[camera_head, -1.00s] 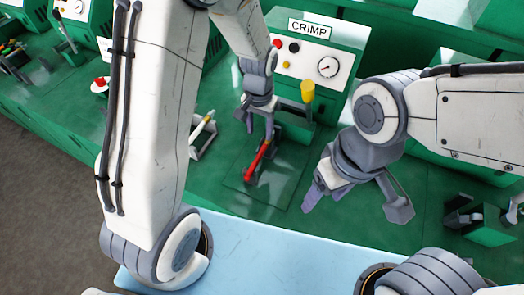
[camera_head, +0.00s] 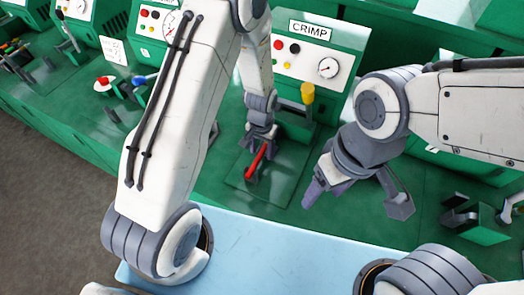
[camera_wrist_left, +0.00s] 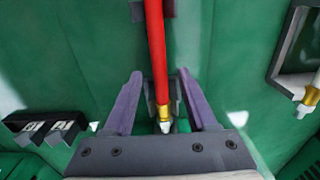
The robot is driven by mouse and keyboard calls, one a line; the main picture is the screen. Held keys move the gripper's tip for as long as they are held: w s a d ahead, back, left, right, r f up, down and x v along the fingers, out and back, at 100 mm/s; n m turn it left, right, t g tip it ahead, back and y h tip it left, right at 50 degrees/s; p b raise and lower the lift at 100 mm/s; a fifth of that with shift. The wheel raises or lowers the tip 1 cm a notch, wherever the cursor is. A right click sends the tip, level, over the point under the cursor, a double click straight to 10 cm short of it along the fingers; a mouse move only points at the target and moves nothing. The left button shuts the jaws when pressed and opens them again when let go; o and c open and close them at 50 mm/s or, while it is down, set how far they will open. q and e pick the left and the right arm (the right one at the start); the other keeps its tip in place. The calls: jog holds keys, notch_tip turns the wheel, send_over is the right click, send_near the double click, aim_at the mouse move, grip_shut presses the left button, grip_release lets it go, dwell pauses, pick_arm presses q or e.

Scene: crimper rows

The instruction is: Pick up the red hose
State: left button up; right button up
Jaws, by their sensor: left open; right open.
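The red hose (camera_head: 256,162) lies on the green bench in front of the CRIMP machine (camera_head: 305,62). In the left wrist view the red hose (camera_wrist_left: 156,45) runs down the middle and ends in a brass and silver fitting (camera_wrist_left: 165,113). My left gripper (camera_head: 258,148) is open above it; in the wrist view its two purple fingers (camera_wrist_left: 160,78) stand on either side of the hose, with gaps. The hose's far end runs out of the wrist view. My right gripper (camera_head: 357,198) is open and empty, over the bench to the right.
A yellow-knobbed lever (camera_head: 307,93) stands at the machine's front, close right of my left gripper. A dark holder with a white-tipped fitting (camera_wrist_left: 300,45) is at the wrist view's right. Dark labelled blocks (camera_wrist_left: 45,127) are at its left. A pale blue surface (camera_head: 270,255) lies nearest me.

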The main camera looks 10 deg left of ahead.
pick_arm(q)
grip_shut()
jog(key=shift+r, duration=0.1)
